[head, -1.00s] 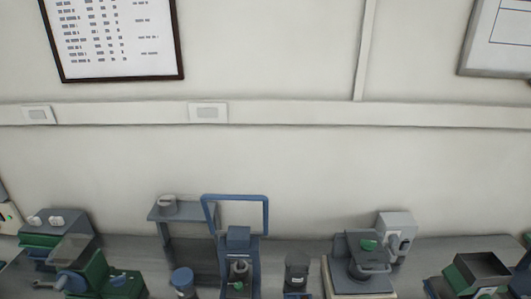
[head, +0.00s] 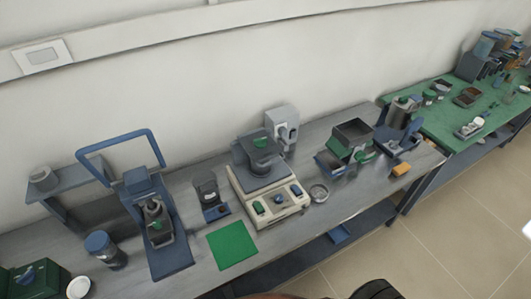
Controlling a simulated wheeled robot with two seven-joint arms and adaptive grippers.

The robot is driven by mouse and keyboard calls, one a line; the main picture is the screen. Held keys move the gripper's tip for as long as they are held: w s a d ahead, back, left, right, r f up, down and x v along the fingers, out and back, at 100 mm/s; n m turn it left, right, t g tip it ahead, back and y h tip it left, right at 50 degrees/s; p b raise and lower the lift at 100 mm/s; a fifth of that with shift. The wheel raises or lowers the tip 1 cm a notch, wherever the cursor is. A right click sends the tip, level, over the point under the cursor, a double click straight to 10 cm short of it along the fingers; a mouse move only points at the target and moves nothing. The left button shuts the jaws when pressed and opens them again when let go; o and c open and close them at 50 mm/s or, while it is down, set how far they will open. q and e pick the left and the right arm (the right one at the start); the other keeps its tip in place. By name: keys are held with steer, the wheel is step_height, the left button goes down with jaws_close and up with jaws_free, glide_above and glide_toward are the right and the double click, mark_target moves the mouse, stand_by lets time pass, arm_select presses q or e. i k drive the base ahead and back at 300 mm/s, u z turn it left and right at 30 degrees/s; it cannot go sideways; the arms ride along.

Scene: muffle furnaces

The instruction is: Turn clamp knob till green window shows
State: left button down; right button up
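No clamp knob or green window can be made out for certain at this size. A cream-based machine (head: 236,187) stands mid-bench, with a grey upper part and a green piece on top. Neither gripper shows in the head view. A dark rounded shape at the bottom edge is cut off and unclear.
A green mat (head: 231,245) lies on the grey bench before the cream-based machine. A green-topped table (head: 440,118) adjoins at the right. Tiled floor (head: 440,230) is clear.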

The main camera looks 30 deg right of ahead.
mark_target(261, 143)
steer(key=z, duration=1.3)
steer(key=k, duration=0.9)
steer(key=u, duration=1)
steer(key=i, duration=0.5)
